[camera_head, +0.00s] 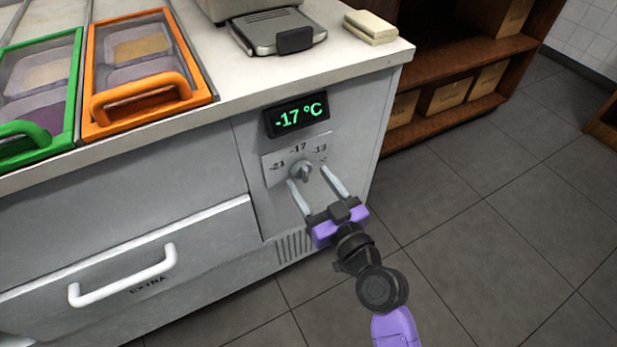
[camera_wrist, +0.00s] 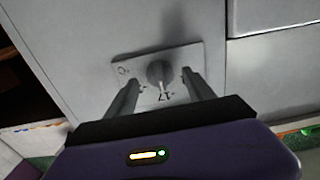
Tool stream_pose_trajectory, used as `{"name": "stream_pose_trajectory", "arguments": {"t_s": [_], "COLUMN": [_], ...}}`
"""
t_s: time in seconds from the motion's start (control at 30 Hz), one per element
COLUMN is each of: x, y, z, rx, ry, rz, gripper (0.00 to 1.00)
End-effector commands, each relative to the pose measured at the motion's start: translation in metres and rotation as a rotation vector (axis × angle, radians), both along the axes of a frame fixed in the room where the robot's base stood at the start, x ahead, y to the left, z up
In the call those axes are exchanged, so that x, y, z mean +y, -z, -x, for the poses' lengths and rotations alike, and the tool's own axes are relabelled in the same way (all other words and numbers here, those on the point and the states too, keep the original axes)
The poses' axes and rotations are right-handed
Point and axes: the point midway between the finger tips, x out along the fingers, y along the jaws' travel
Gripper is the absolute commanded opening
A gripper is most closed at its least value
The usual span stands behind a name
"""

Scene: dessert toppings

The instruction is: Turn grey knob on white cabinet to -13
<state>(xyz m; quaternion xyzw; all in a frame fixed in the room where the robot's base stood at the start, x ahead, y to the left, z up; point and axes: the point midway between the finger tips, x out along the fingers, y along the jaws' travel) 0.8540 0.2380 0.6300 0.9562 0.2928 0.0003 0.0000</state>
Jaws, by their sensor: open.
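The grey knob (camera_head: 301,171) sits on a light dial plate on the front of the white cabinet (camera_head: 250,152). The plate is marked -21, -17 and -13 from left to right. A dark display (camera_head: 298,115) above it reads -17 °C in green. The knob appears to point at -17. My gripper (camera_head: 313,178) is open in front of the plate, with one finger on each side of the knob. In the wrist view the knob (camera_wrist: 159,73) lies between the two fingertips (camera_wrist: 160,78). I cannot tell whether either finger touches it.
A drawer with a white handle (camera_head: 124,276), marked EXTRA, is left of the knob. On the counter (camera_head: 235,98) are orange-framed (camera_head: 140,70) and green-framed (camera_head: 40,90) bins and a grey appliance (camera_head: 278,32). A brown shelf (camera_head: 455,62) stands behind. Floor at right is clear.

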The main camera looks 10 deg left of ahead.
Motion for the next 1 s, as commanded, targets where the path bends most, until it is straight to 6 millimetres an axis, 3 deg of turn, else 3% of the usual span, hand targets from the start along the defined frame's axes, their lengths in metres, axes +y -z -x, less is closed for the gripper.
{"name": "stream_pose_trajectory", "arguments": {"t_s": [0.17,0.47,0.77,1.0], "x": [0.0079,0.0086,0.0085,0.0084], "y": [0.0004,0.0005,0.0005,0.0006], "z": [-0.0108,-0.0123,-0.0121,-0.0121], "rx": [0.001,0.001,0.001,0.011], "ry": [-0.001,0.000,0.000,0.000], "rz": [0.000,0.001,0.001,-0.015], "gripper": [0.62,0.60,0.01,0.00]}}
